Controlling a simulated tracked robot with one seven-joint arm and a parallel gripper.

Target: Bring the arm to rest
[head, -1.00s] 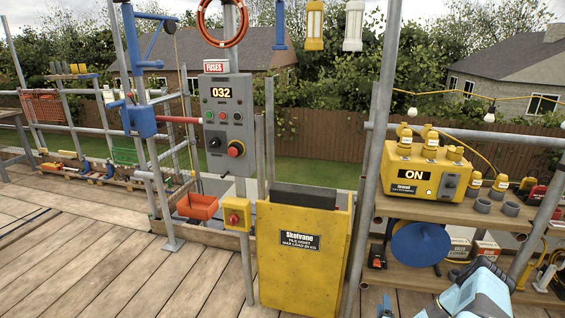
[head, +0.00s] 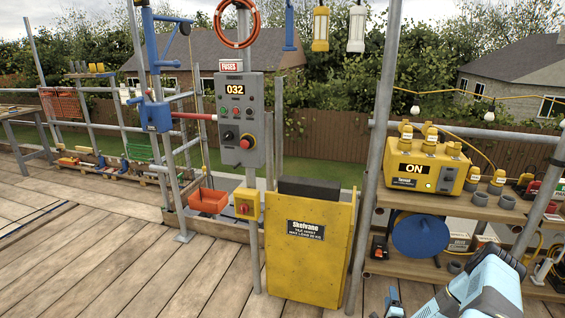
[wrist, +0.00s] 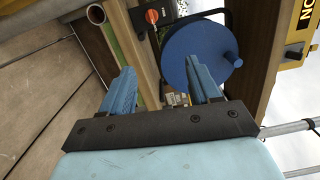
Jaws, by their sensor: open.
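My gripper shows in the wrist view (wrist: 165,92) with its two blue fingers spread apart and nothing between them. In the head view my pale blue arm (head: 486,292) reaches in at the lower right, in front of the wooden shelf unit. Only small blue parts of the gripper (head: 392,304) show there, low at the bottom edge. The gripper is beside the yellow hoist panel (head: 308,262), to its right, and touches nothing that I can see.
A blue cable reel (head: 420,237) stands on the lower shelf (head: 405,270), beyond the fingers in the wrist view. A yellow power box (head: 428,168) reading ON is above it. A grey control box (head: 240,120) shows 032. The deck at left (head: 100,240) is clear.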

